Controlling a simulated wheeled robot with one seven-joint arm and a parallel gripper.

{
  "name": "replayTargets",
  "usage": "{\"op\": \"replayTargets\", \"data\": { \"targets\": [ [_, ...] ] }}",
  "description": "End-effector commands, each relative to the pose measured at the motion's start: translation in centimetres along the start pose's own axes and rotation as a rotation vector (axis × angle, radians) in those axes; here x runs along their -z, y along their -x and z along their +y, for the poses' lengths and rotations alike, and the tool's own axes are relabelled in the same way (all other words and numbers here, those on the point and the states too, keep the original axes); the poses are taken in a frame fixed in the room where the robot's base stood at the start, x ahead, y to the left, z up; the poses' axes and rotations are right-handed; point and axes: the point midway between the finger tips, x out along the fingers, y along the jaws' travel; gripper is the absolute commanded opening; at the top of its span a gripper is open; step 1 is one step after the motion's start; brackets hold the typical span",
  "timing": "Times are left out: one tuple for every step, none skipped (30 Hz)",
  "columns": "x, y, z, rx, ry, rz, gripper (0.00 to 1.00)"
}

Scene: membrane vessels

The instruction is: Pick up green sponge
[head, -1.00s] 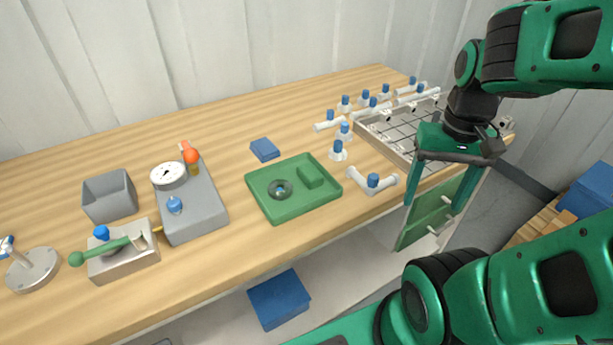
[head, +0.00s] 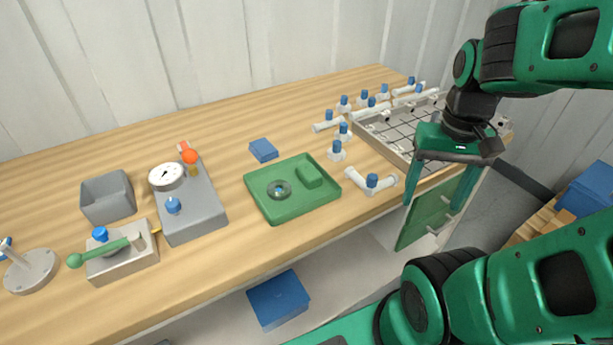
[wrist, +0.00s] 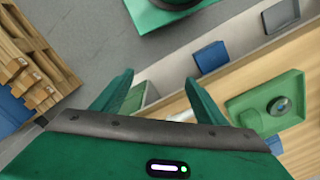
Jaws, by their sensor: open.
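The green sponge (head: 309,175) is a small green block lying in the right part of a shallow green tray (head: 262,209) on the wooden bench. A grey ring with a blue centre (head: 280,189) lies left of it in the same tray. My gripper (head: 448,199) is open and empty, to the right of the tray, near the bench's front right edge and in front of a green panel. In the wrist view my gripper's fingers (wrist: 158,93) are spread, and the tray (wrist: 240,104) shows at the right.
A blue block (head: 263,149) lies behind the tray. A grey gauge unit (head: 192,215) is to its left. Wooden pallets (wrist: 35,62) show in the wrist view.

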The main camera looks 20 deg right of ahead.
Motion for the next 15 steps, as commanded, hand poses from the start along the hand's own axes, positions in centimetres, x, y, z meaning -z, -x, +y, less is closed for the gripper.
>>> {"op": "replayTargets", "data": {
  "targets": [
    [0.0,0.0,0.0,0.0,0.0,0.0,0.66],
    [0.0,0.0,0.0,0.0,0.0,0.0,0.66],
    [0.0,0.0,0.0,0.0,0.0,0.0,0.66],
    [0.0,0.0,0.0,0.0,0.0,0.0,0.66],
    [0.0,0.0,0.0,0.0,0.0,0.0,0.66],
    [0.0,0.0,0.0,0.0,0.0,0.0,0.66],
    [0.0,0.0,0.0,0.0,0.0,0.0,0.66],
    [0.0,0.0,0.0,0.0,0.0,0.0,0.69],
    [0.0,0.0,0.0,0.0,-0.001,0.0,0.77],
    [-0.5,0.3,0.2,0.003,-0.002,0.005,0.77],
    [-0.8,0.6,0.4,0.007,-0.007,0.012,0.77],
    [-0.6,0.8,0.2,0.009,-0.02,0.013,0.77],
    [-0.3,0.9,-0.1,0.009,-0.033,0.014,0.77],
    [0.1,1.1,-0.5,0.01,-0.05,0.014,0.77],
    [0.8,1.4,-1.2,0.012,-0.078,0.014,0.77]
  ]
}}
